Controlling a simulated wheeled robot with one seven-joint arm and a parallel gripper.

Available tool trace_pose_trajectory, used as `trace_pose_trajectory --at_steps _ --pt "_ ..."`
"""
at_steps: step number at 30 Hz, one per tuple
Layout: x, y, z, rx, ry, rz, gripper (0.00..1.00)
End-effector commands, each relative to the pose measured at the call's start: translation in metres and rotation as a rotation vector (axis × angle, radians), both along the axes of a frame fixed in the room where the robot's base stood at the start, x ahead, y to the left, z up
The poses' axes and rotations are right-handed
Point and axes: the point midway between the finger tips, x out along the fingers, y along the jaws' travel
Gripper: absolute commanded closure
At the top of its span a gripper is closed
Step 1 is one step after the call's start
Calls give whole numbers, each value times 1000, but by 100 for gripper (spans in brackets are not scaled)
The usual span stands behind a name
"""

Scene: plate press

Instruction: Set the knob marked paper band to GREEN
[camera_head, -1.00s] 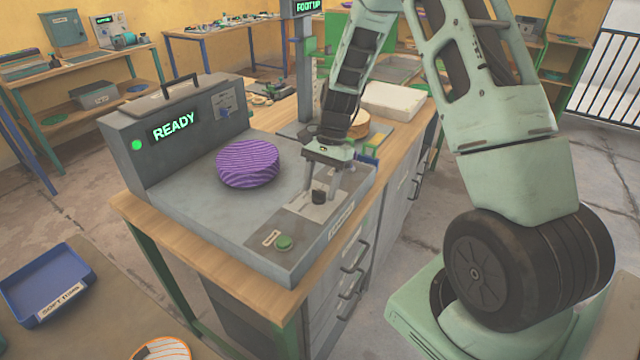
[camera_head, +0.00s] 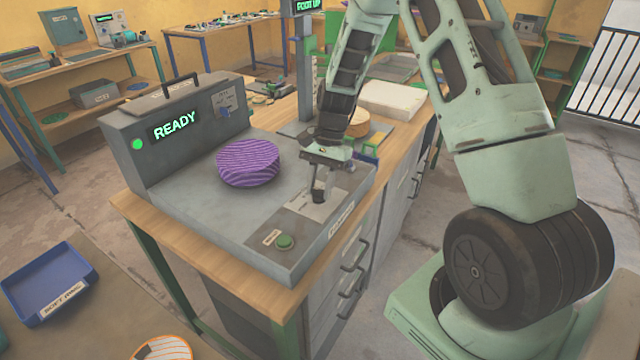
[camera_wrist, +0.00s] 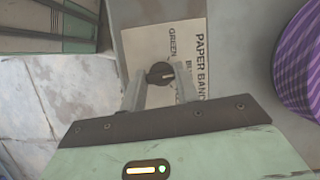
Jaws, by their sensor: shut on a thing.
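The dark round knob (camera_wrist: 159,73) sits on a pale label plate (camera_wrist: 196,50) that reads PAPER BAND, with GREEN and a partly hidden second word beside it. My gripper (camera_wrist: 159,82) is shut on the knob, one finger on each side. A light pointer line shows on the knob in the wrist view, pointing roughly toward the right. In the head view my gripper (camera_head: 319,196) comes down from above onto the front right of the press (camera_head: 220,205), and its fingers largely hide the knob there.
A purple striped round piece (camera_head: 248,163) lies on the press bed. A green button (camera_head: 284,242) sits nearer the front corner. The press panel (camera_head: 175,125) reads READY. A blue tray (camera_head: 58,285) is at lower left.

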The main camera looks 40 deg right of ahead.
Motion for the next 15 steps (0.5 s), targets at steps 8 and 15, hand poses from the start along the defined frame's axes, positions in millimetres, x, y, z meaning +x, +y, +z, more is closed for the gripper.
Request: trace_pose_trajectory --at_steps 8,15 --pt "2 0 3 -1 -1 217 92" --pt "3 1 2 -1 -2 447 92"
